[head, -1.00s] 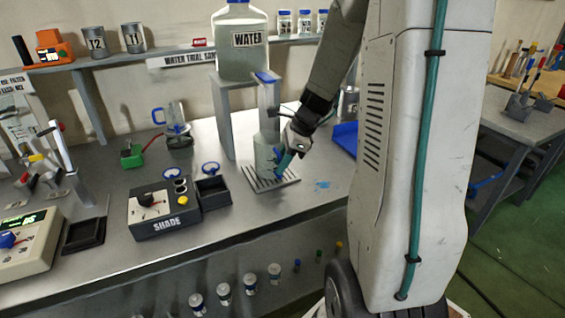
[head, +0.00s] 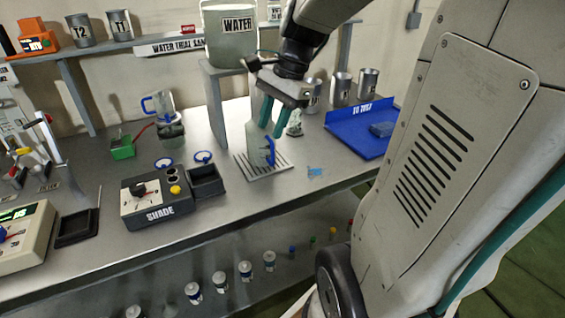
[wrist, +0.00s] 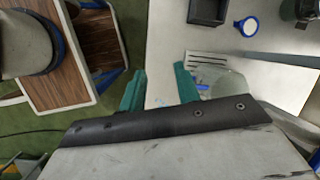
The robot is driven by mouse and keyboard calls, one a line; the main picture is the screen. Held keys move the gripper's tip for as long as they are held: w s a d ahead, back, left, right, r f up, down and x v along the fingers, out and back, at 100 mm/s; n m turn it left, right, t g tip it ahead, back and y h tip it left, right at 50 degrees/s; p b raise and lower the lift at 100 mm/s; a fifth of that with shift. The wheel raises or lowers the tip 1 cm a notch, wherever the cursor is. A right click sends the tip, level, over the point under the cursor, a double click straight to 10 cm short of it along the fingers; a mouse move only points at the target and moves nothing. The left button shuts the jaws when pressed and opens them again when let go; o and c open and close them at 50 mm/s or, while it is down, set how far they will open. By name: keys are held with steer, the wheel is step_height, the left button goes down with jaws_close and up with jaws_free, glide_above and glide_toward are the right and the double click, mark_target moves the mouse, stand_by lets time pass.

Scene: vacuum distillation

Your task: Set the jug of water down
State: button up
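The jug (head: 255,146) is clear, with a blue handle (head: 270,151) on its right side. It stands upright on a slotted drain grate (head: 283,163) under the water tank's tap. My gripper (head: 272,122) has teal fingers that point down near the top of the handle. In the wrist view the fingers (wrist: 160,88) are well apart with nothing between them. The clear jug (wrist: 229,82) shows there beside the right finger, partly hidden by it. Whether a finger touches the jug, I cannot tell.
The tank marked WATER (head: 232,50) stands on a metal stand behind the jug. A blue tray (head: 350,138) and metal cups (head: 341,88) are at right. The SHADE box (head: 150,203) is at left. The bench front right of the grate is mostly clear.

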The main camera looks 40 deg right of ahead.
steer(key=s+a+n+h, duration=0.3)
steer(key=s+a+n, duration=0.8)
steer(key=s+n, duration=0.4)
steer(key=shift+n, duration=1.1)
